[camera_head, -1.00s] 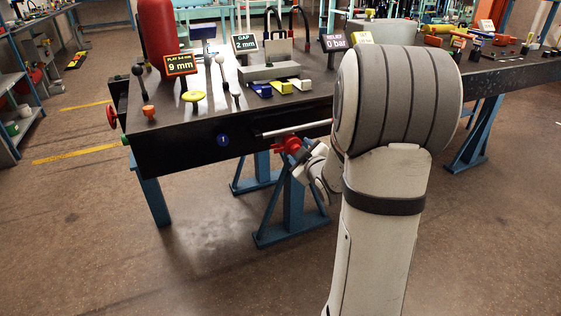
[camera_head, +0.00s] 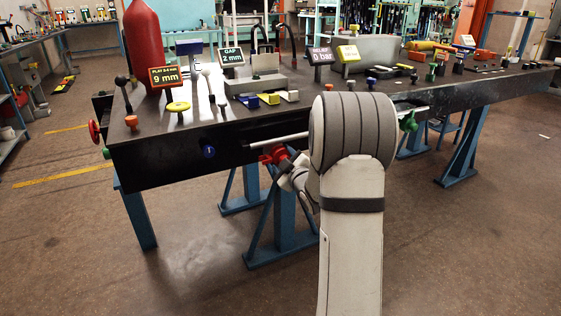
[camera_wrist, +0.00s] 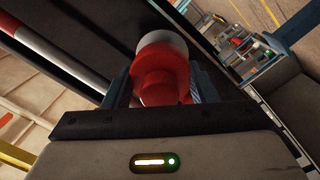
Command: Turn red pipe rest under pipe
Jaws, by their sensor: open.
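The red pipe rest (camera_head: 274,155) is at the bench's front side, below the pale pipe (camera_head: 278,139). In the wrist view the red rest (camera_wrist: 162,78) fills the space between my fingers, with a whitish round part behind it. My gripper (camera_wrist: 160,90) is open, one dark finger on each side of the red rest. Whether the fingers touch it I cannot tell. In the head view my gripper (camera_head: 287,167) is small and partly hidden by the rest and my wrist. My upper arm hides the pipe's middle.
A green rest (camera_head: 408,121) stands at the bench front right of my arm. The black bench (camera_head: 175,158) carries several knobs, levers and signs, including a 9 mm sign (camera_head: 165,77) and a GAP 2 mm sign (camera_head: 232,57). Blue legs (camera_head: 283,215) stand below my gripper.

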